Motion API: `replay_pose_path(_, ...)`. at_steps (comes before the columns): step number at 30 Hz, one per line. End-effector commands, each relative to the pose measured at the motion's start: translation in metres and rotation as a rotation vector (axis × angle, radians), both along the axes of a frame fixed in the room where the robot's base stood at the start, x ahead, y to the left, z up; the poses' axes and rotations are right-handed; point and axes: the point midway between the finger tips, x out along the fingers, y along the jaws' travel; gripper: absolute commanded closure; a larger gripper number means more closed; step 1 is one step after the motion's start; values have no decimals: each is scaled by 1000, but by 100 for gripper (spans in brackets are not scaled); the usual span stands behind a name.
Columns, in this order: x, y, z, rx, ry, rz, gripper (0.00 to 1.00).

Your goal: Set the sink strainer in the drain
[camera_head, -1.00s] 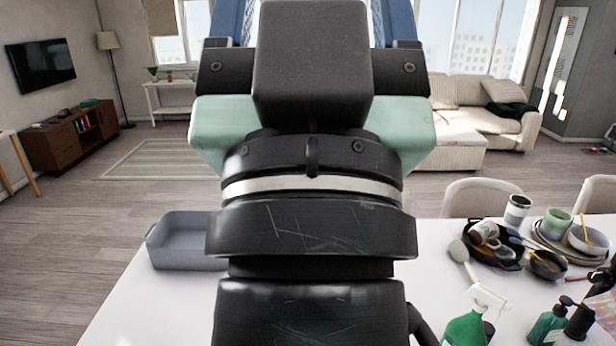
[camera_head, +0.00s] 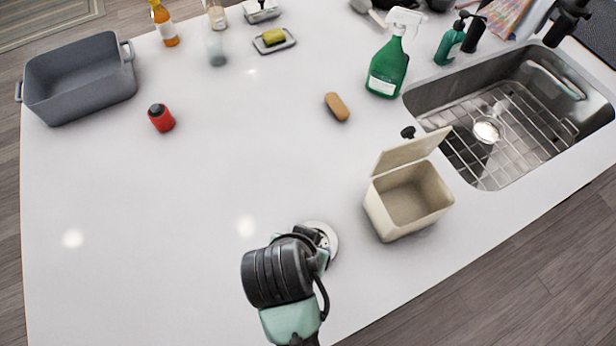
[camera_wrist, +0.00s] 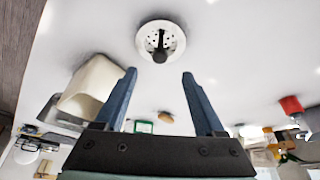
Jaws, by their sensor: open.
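The sink strainer (camera_wrist: 160,27) lies on the white counter, a round pale-rimmed disc with holes and a dark knob at its centre. In the head view its rim (camera_head: 333,243) shows beside my wrist, which hides part of it. My gripper (camera_wrist: 159,74) is open and empty, its two blue fingers apart and pointing toward the strainer. The strainer appears beyond the fingertips, between their lines. The steel sink (camera_head: 425,103) is at the right of the head view. A bright round drain area (camera_head: 487,131) shows under its wire rack.
A beige bin (camera_head: 398,222) with a raised lid stands between the strainer and sink. A brown brush or sponge (camera_head: 337,106), green spray bottle (camera_head: 387,72), red bottle (camera_head: 161,119) and grey baking dish (camera_head: 80,85) stand farther off. The counter's left middle is clear.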

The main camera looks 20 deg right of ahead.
Motion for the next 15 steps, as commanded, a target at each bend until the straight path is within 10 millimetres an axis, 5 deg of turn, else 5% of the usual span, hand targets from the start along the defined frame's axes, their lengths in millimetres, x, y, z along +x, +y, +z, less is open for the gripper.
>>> replay_pose_path(6,12,-11,-37,1,0,1,29)
replay_pose_path(15,20,-17,-59,0,-5,2,29)
